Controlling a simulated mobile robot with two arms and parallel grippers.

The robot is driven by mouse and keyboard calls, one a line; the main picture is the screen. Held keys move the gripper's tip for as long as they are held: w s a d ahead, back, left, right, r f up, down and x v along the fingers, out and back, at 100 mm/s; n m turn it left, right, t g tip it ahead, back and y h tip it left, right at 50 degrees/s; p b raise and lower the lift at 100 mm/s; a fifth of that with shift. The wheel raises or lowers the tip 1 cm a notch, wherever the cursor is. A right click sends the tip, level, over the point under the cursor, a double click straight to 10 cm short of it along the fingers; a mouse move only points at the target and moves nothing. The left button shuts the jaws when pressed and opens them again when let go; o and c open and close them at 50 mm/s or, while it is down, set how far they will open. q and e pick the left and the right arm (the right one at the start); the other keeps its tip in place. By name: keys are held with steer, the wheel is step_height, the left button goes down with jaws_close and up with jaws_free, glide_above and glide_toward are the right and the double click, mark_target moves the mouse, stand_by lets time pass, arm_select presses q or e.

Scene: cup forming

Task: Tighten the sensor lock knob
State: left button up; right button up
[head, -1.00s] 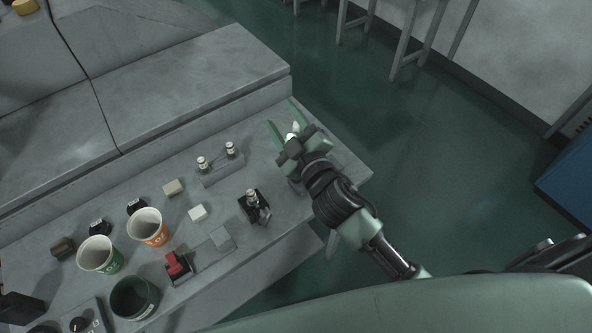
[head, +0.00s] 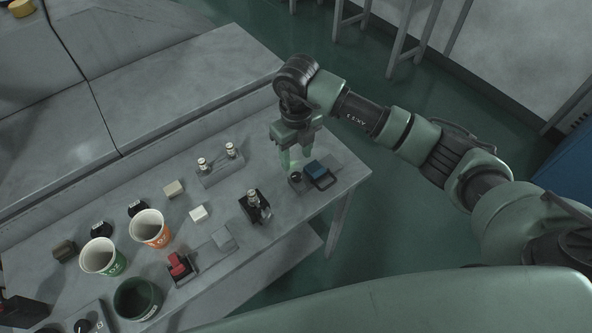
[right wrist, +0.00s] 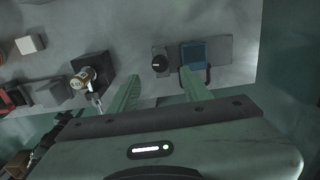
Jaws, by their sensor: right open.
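A round black knob (head: 295,177) with a pale mark on top sits on a flat grey plate near the table's right end. It also shows in the right wrist view (right wrist: 160,64). A blue block (head: 316,170) with a dark loop stands beside it on the same plate. A metal cylindrical sensor (head: 253,198) stands in a black holder with a small grey part at its side, left of the plate. My right gripper (head: 296,158) points down above the knob, open and empty. In the right wrist view its fingertips (right wrist: 159,72) lie either side of the knob, apparently apart from it. My left gripper is out of view.
A grey rack (head: 220,174) with two small cylinders stands behind the sensor. An orange-marked cup (head: 149,229), a green-marked cup (head: 102,257) and a red-topped part (head: 179,266) stand to the left. The table's right edge is close to the plate.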

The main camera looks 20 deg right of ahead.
mark_target(296, 175)
step_height(296, 175, down, 7)
steer(key=shift+r+p, duration=0.1)
steer(key=shift+p, duration=1.05)
steer(key=shift+f, duration=0.4)
jaws_close()
